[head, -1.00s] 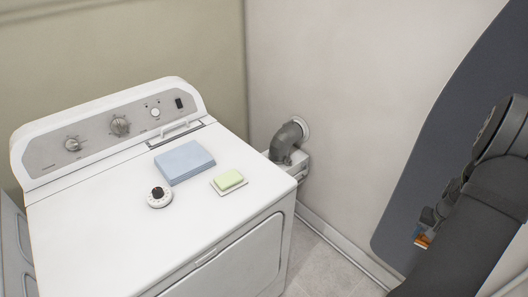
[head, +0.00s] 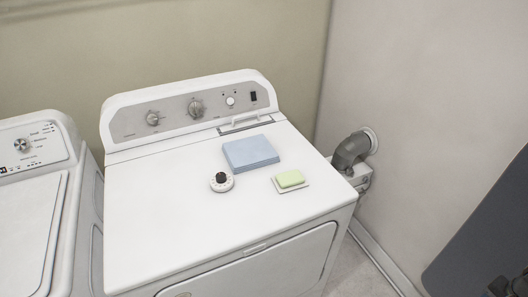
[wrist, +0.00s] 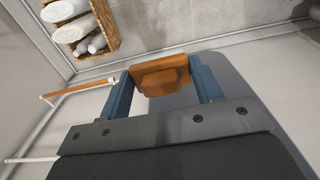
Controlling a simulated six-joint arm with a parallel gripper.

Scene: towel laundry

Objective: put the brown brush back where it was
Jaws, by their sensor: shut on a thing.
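The brown brush (wrist: 163,76) shows in the wrist view as an orange-brown block. It sits between the two blue fingers of my gripper (wrist: 165,82), which is shut on it. A grey flat surface lies beyond and to the right of the brush in that view. I cannot tell how far the brush is from it. In the head view the brush is not seen. Only a small dark piece, likely of my arm, shows at the lower right edge there.
A white dryer (head: 150,225) carries a blue folded cloth (head: 250,152), a round timer (head: 221,182) and a green soap bar (head: 290,178). A white washer (head: 30,215) stands left. A dark board (head: 490,230) is at the right. A wicker basket (wrist: 100,22) holds rolled white towels.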

